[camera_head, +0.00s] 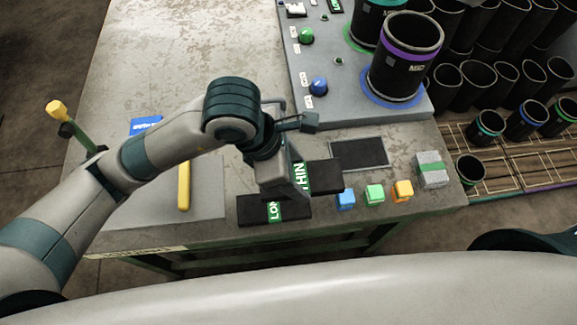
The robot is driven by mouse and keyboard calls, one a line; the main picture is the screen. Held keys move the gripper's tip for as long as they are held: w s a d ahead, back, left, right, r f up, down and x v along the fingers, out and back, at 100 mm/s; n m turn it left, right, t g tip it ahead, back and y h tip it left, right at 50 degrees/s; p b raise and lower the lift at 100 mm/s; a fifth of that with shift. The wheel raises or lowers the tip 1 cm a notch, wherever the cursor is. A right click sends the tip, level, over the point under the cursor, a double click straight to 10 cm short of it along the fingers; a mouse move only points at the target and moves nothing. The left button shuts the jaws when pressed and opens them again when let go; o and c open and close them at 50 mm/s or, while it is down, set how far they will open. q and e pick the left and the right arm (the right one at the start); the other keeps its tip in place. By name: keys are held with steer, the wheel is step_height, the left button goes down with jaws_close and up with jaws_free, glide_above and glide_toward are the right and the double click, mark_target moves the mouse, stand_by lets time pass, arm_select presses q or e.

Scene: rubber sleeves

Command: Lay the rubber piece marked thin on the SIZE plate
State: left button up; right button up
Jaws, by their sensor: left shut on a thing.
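My left gripper (293,182) is shut on a black rubber piece (326,175) with a green band reading "THIN". The piece sticks out to the right of the fingers; the gripper hides part of it. A second black piece (248,211) with a green band, its lettering partly hidden and starting "LO", lies on the table below and left of the held piece. I cannot tell whether the two touch. No plate lettered SIZE is readable. A dark rectangular plate (358,153) lies bare, just behind and right of the held piece. My right gripper is not in view.
Blue (345,199), green (375,195) and orange (402,191) cubes stand near the front edge, beside a grey block (432,170) with a green band. A yellow bar (184,186) lies left. A grey panel (345,108) with knobs and black sleeves (404,58) stands behind.

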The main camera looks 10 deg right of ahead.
arm_select(q)
steer(key=shift+r, duration=0.1)
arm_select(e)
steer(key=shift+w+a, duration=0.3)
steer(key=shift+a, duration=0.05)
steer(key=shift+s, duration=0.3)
